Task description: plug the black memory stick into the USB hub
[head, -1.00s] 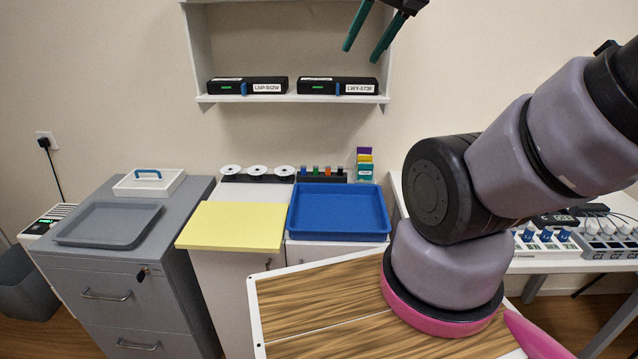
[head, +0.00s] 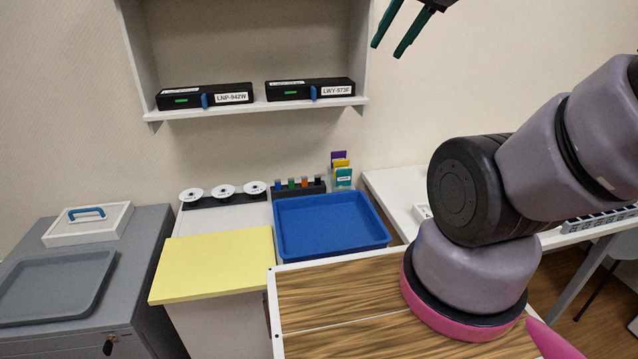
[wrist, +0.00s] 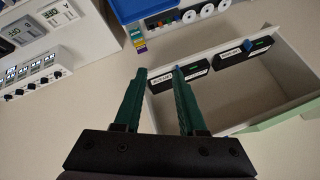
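A black rack (head: 299,189) behind the blue tray holds several small upright sticks with coloured tops. The one at its right end (head: 317,182) looks black; it is small and I cannot be sure it is the memory stick. The rack also shows small in the wrist view (wrist: 166,21). I cannot clearly make out a USB hub. Two black boxes, LNP-942W (head: 180,99) and LWY-573F (head: 290,91), stand on the wall shelf, each with a green light and a blue part. My gripper (head: 388,47) is high, right of the shelf, with its green fingers (wrist: 159,72) apart and empty.
The blue tray (head: 330,222), yellow board (head: 213,264) and white discs (head: 223,191) are near the rack. A grey cabinet (head: 135,255) stands left. A wood-topped surface (head: 340,298) is in front. A white table (head: 390,190) is partly hidden behind my arm.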

